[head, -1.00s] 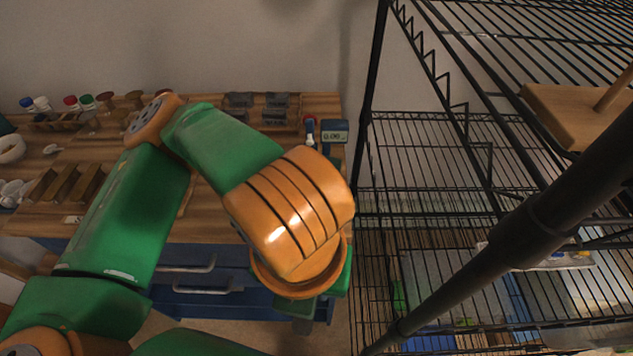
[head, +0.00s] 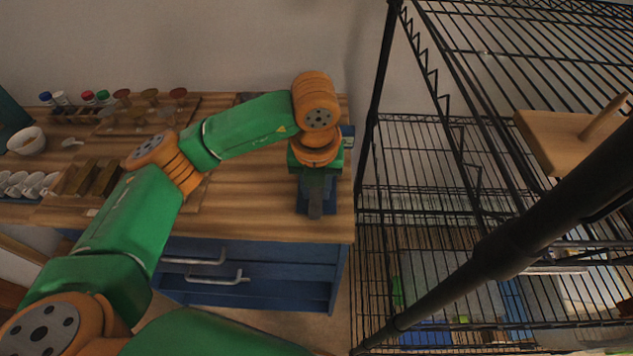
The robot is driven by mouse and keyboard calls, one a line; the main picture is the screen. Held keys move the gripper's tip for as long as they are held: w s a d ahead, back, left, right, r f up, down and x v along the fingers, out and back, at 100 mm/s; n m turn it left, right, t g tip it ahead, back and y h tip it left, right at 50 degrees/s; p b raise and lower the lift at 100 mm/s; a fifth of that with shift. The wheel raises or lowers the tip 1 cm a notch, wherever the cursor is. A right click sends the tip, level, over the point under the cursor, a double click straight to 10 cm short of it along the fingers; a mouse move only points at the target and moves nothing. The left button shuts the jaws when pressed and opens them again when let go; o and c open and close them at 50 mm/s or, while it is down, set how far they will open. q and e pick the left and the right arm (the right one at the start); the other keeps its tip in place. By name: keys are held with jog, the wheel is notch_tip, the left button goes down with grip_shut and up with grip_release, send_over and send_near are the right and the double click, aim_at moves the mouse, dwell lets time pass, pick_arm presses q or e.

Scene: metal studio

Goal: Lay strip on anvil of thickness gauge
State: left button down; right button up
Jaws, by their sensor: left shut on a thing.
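My left gripper (head: 315,208) points down over the right end of the wooden bench, in front of the thickness gauge (head: 347,133). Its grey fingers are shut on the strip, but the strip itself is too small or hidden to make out. The gauge is mostly covered by my left wrist. Only an edge of its head shows to the right of the wrist, and dark blue parts show around the fingers. The anvil is hidden, so I cannot tell whether the strip touches it. My right gripper is out of view.
The wooden bench (head: 245,215) has blue drawers (head: 285,270) below. A rack of bottles (head: 75,115), a white bowl (head: 27,141) and several cups (head: 30,185) stand at its left. A black wire shelf (head: 425,160) rises close on the right. The bench front middle is clear.

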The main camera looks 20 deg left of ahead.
aim_at(316, 203)
pick_arm(q)
jog(key=shift+f, duration=0.1)
jog(key=shift+f+b, duration=0.2)
jog(key=shift+b, duration=0.1)
jog(key=c, duration=0.6)
grip_release()
jog(key=shift+r, duration=0.1)
jog(key=shift+c, duration=0.2)
jog(key=shift+r+p, duration=0.35)
jog(key=shift+p, duration=0.05)
notch_tip(316, 203, up, 12)
jog(key=s, duration=0.1)
jog(key=shift+s+d+f, duration=0.2)
jog(key=shift+s+d, duration=0.05)
jog(key=shift+f, duration=0.1)
